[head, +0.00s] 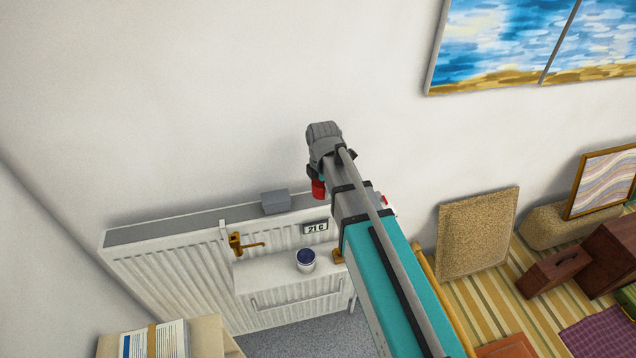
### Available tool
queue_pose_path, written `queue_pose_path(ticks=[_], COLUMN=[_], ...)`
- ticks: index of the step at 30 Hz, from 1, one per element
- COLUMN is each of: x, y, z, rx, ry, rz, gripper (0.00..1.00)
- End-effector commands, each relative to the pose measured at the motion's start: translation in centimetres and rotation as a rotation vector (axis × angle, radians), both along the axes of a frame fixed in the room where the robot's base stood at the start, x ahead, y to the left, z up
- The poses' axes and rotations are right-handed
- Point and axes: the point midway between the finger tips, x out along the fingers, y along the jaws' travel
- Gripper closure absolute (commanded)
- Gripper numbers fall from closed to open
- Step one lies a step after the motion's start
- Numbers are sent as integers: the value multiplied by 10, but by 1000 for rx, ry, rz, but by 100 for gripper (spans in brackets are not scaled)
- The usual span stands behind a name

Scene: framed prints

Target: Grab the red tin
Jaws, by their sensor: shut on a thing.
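The red tin (318,189) shows as a small red patch just left of my arm, below the grey wrist, above the top of the white radiator. My gripper (319,180) is mostly hidden behind the wrist and arm. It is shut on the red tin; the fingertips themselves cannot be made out. I cannot tell whether the tin is clear of the surface under it.
A grey box (276,202) sits on the radiator (165,233) left of the tin. A small red bit (386,200) shows right of my arm. Framed prints (535,40) hang at upper right.

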Motion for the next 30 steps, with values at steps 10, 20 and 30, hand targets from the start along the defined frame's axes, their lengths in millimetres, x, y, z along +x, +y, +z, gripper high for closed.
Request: queue_pose_path(ticks=[10,20,30], x=[-49,-97,-112], y=[-14,-29,-33], z=[45,66,72], rx=[0,0,0], ry=[0,0,0], rz=[0,-1,-1], gripper=[79,79,79])
